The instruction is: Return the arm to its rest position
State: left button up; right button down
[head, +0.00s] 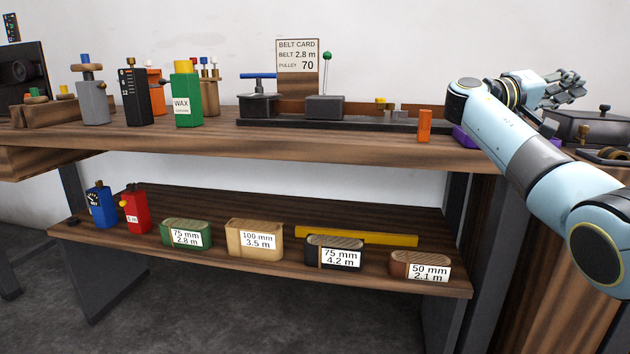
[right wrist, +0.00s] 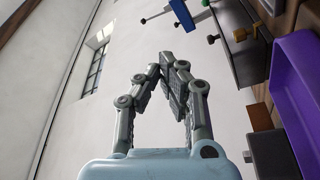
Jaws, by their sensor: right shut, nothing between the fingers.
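My right arm, pale blue and grey, comes in from the right in the head view and reaches over the right end of the workbench (head: 330,148). Its right gripper (head: 572,84) is above the bench top near the wall, pointing right. In the right wrist view the right gripper (right wrist: 165,75) has its fingertips together with nothing between them. The wall fills most of the background there. My left gripper is not in the head view.
A purple tray (right wrist: 297,95) lies close to the right gripper. A dark box (head: 590,127) stands at the bench's right end. An orange block (head: 425,126) is left of my arm. The lower shelf (head: 200,268) holds several labelled belt blocks, with a yellow bar (head: 365,237) behind.

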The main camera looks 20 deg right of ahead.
jog(key=s+a+f+n+t+y+p, duration=0.1)
jog(key=s+f+n, duration=0.2)
jog(key=f, duration=0.8)
jog(key=s+a+f+n+t+y+p, duration=0.1)
jog(key=s+f+n+t, duration=0.15)
jog(key=f, duration=0.75)
jog(key=s+a+f+n+t+y+p, duration=0.15)
jog(key=s+f+n, duration=0.25)
jog(key=f, duration=0.7)
jog(key=s+a+f+n+y, duration=0.1)
jog(key=s+a+f+y, duration=0.1)
jog(key=s+f, duration=0.5)
jog(key=s+a+f+n+y, duration=0.25)
jog(key=s+f, duration=0.25)
jog(key=f, duration=0.5)
jog(key=s+a+f+g+y+p, duration=0.1)
jog(key=s+a+f+y, duration=0.1)
jog(key=s+a+f, duration=0.55)
jog(key=s+a+f+g+y+p, duration=0.15)
jog(key=s+f, duration=0.25)
jog(key=s, duration=0.7)
jog(key=s+a+f+g+y, duration=0.1)
jog(key=s+a+f+y, duration=0.2)
jog(key=s+a+f, duration=0.45)
jog(key=s+a+f+m+t+y, duration=0.1)
jog(key=s+a+m+t+y, duration=0.2)
jog(key=s+a, duration=0.3)
jog(key=shift+s+a+m+y, duration=0.3)
jog(key=shift+a+m+y, duration=0.4)
jog(key=shift+a, duration=0.1)
